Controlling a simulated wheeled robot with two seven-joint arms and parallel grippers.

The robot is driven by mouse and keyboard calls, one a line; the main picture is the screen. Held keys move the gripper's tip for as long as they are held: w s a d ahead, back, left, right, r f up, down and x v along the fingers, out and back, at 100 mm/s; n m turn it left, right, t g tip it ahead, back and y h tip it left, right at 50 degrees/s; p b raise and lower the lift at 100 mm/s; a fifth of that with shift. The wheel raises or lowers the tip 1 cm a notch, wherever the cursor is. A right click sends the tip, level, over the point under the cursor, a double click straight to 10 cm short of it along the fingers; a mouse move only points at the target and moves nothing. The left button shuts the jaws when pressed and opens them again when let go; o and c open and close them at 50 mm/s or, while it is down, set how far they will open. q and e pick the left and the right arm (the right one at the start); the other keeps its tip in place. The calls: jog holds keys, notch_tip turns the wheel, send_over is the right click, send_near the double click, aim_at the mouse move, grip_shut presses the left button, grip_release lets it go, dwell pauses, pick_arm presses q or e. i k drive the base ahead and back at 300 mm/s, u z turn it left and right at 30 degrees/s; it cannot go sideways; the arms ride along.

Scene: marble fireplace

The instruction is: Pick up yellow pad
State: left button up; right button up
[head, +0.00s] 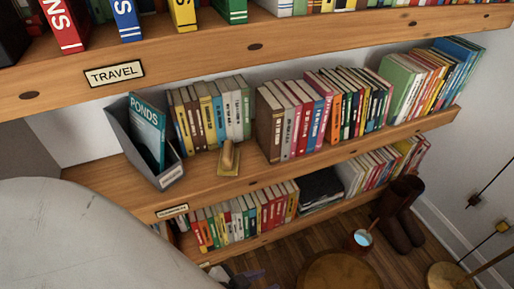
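A small tan-yellow item sits on the middle wooden shelf, in the gap between two rows of books. It has a flat square base (229,171), which best fits the yellow pad, and an upright rounded handle-like block (228,154) on top. I cannot tell whether these are one piece or two. My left gripper (244,276) shows only as a small dark and purplish part at the bottom edge, well below the item and apart from it. Its fingers are not clear. My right gripper is not in view.
A grey holder (146,150) with a teal book stands left of the item. Books (213,113) stand behind it and more (290,122) to its right. The upper shelf (200,55) overhangs. Boots (400,212) and a round wooden top (340,272) are lower right.

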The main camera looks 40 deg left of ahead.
aim_at(229, 156)
jog(key=u, duration=0.8)
